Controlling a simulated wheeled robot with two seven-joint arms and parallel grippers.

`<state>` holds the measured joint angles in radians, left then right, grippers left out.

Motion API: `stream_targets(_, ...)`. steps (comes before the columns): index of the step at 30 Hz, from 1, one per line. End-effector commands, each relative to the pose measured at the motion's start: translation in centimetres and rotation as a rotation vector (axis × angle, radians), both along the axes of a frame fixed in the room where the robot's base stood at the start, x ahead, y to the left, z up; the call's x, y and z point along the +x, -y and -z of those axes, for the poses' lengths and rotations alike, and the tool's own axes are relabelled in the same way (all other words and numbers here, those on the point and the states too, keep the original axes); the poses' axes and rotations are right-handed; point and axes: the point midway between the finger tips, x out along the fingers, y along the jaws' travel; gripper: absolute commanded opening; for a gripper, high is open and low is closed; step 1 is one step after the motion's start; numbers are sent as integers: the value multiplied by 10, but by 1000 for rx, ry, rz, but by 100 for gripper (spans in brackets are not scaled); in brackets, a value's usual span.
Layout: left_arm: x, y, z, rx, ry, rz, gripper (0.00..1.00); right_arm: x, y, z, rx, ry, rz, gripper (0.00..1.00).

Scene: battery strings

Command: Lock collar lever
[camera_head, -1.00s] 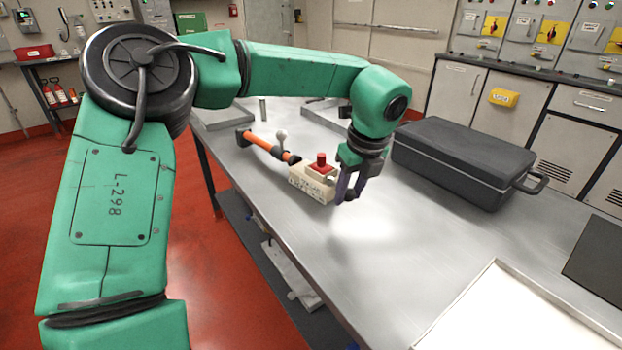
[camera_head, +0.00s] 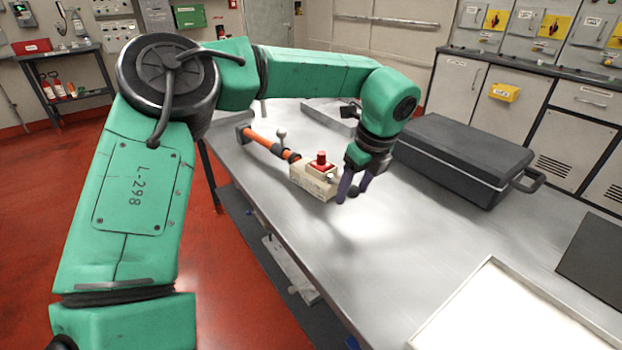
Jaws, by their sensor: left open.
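An orange rod (camera_head: 268,144) with black end pieces lies on the metal bench (camera_head: 400,262). A small grey lever with a round knob (camera_head: 282,135) stands up from a black collar near its right end. That end meets or nearly meets a cream block (camera_head: 313,182) with lettering and a red cap (camera_head: 321,161) on top. My left gripper (camera_head: 353,192) points down just right of the block, with its dark fingers apart and nothing seen between them. I cannot tell whether a finger touches the block. My right gripper is not in view.
A dark grey case (camera_head: 455,160) with a handle stands on the bench right of my left gripper. A white-topped tray (camera_head: 500,315) is at the front right, with a dark flat panel (camera_head: 597,250) beyond it. The bench between them is clear.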

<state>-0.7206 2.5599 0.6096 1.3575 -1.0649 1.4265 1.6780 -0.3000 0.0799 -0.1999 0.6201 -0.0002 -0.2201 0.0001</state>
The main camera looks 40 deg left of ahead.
Motion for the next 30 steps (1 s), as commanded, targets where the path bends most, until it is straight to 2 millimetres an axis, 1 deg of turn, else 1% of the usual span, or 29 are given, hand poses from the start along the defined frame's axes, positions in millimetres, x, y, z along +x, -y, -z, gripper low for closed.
stream_targets(2, 0, 0, -4, 0, 1, 0, 65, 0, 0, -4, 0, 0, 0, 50)
stream_targets(4, 0, 0, -14, 0, 1, 0, 65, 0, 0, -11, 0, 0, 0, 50)
stream_targets(9, 0, 0, -41, 0, 2, 1, 65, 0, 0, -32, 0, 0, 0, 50)
stream_targets(15, 0, 0, -70, 0, 1, 1, 65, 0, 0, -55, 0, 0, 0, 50)
stream_targets(17, 0, 0, -73, 0, 1, 1, 65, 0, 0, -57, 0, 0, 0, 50)
stream_targets(21, 0, 0, -70, 0, 0, 1, 65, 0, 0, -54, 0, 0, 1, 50)
stream_targets(30, 0, 0, -70, 0, 0, 1, 65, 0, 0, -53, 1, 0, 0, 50)
